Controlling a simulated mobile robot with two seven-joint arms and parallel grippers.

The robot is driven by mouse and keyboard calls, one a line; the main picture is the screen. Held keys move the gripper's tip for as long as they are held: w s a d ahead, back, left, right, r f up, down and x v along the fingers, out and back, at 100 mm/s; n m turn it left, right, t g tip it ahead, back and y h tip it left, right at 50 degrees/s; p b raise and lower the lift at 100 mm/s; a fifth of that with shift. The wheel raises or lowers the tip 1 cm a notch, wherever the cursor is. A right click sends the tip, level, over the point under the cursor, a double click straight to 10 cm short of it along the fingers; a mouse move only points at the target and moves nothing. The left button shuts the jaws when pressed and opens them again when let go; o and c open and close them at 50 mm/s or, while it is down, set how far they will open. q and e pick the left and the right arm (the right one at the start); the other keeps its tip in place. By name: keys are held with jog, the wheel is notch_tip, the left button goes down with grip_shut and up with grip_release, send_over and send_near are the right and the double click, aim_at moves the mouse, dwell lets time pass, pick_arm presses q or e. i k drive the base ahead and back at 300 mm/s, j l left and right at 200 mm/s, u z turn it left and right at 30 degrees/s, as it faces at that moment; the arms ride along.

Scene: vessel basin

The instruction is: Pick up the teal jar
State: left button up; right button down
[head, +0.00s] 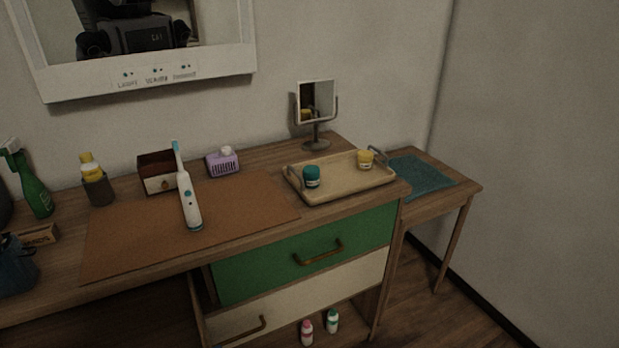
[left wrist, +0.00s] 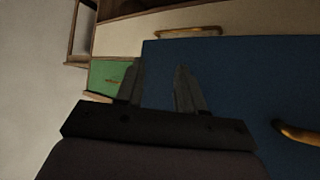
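The teal jar (head: 312,176) stands upright on the left part of a light wooden tray (head: 345,187) on the dresser top. My right gripper is in neither view.
A round-footed mirror (head: 317,105) stands behind the tray. An electric toothbrush (head: 188,200) is on the brown mat (head: 245,212), with a purple basket (head: 223,163) and small wooden box (head: 155,183) behind. A side table (head: 465,184) with a teal cloth (head: 422,177) stands right.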

aim_at(311, 173)
jog(key=l+u, duration=0.15)
jog(key=u, duration=0.25)
jog(key=i+l+u, duration=0.1)
jog(key=u, duration=0.3)
jog(key=l+u, duration=0.4)
jog(key=l, duration=0.4)
jog(key=l+u, duration=0.25)
jog(key=l, duration=1.3)
jog(key=k+l+u, duration=0.1)
jog(key=l, duration=0.65)
